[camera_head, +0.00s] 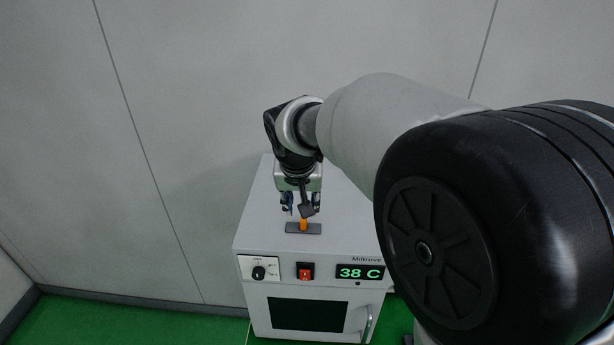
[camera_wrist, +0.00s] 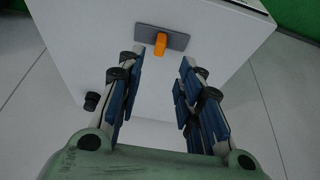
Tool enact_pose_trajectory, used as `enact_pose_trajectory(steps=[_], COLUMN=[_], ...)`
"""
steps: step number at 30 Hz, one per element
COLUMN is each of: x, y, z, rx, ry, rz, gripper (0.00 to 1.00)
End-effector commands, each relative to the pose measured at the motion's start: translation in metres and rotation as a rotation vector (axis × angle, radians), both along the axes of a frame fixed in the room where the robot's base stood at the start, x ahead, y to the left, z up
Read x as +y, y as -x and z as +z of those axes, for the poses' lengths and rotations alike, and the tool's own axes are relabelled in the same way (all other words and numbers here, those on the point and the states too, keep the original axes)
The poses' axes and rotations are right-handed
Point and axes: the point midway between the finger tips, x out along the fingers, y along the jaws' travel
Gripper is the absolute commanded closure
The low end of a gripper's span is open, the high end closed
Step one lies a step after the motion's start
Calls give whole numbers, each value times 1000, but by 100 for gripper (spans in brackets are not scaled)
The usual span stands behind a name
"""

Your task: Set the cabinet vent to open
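The cabinet (camera_head: 250,215) is a white box with a display reading 38 C on its front. On its top, near the front edge, is a dark grey vent plate (camera_head: 290,227) with a small orange tab (camera_head: 304,225). The wrist view shows the plate (camera_wrist: 178,42) and the orange tab (camera_wrist: 160,44) whole, beyond my fingertips. My gripper (camera_head: 300,208) points down above the cabinet top, close to the vent. In the wrist view my gripper (camera_wrist: 157,62) is open, its blue-padded fingers well apart with nothing between them. The tab looks apart from the fingers.
The cabinet front has a black dial (camera_head: 258,272), a red switch (camera_head: 305,270), a display (camera_head: 360,272) and a door with a dark window (camera_head: 306,314) and a handle (camera_head: 368,322). A grey wall (camera_head: 200,130) stands close behind. Green floor (camera_head: 110,322) is clear at left.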

Motion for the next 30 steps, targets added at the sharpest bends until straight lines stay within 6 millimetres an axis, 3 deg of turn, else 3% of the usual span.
enact_pose_trajectory(steps=[6, 12, 25, 30], x=[-2, -2, -1, -1], y=[-17, -29, -33, -33], z=[-45, -71, -81, -81], rx=[5, 2, 0, 0], ry=[1, 1, 0, 0], rz=[-3, 0, -1, -1], gripper=[67, 67, 67, 77])
